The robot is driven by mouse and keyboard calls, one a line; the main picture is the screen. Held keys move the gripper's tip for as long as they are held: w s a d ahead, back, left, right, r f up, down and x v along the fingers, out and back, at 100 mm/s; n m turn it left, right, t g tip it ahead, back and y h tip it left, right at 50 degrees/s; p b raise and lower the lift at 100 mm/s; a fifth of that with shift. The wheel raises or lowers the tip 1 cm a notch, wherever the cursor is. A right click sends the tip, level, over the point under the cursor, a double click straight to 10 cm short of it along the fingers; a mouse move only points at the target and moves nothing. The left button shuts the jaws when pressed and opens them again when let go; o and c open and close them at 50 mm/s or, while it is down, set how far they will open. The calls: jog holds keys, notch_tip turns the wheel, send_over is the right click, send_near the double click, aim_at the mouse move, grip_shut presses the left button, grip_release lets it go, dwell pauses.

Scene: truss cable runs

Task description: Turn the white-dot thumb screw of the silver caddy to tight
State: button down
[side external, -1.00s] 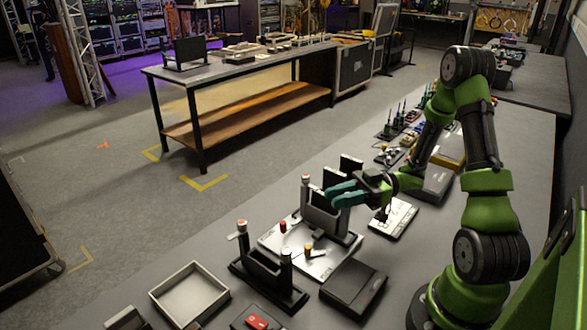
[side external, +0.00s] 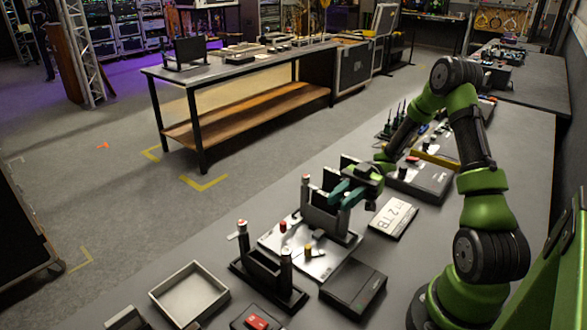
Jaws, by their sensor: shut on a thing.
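The silver caddy (side external: 307,262) is a flat metal plate on the table with a red-topped post (side external: 283,226) and a yellow-topped post (side external: 308,250). A dark grey upright holder (side external: 318,213) stands at its far side, with a white-and-red topped post (side external: 306,180) at its left. My gripper (side external: 342,196) is at the right end of this holder, with its teal fingers pointing down. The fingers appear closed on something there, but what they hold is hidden. I cannot make out a white dot in this view.
A black cradle (side external: 268,284) with posts stands in front left of the plate. A dark box (side external: 353,288) lies to its right, and an open grey tray (side external: 189,293) to its left. Several small parts crowd the table behind.

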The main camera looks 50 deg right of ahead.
jog(key=shift+n+g, duration=0.4)
jog(key=shift+g, duration=0.2)
jog(key=c, duration=1)
grip_release()
jog(key=d, duration=1.2)
jog(key=shift+w, duration=0.15)
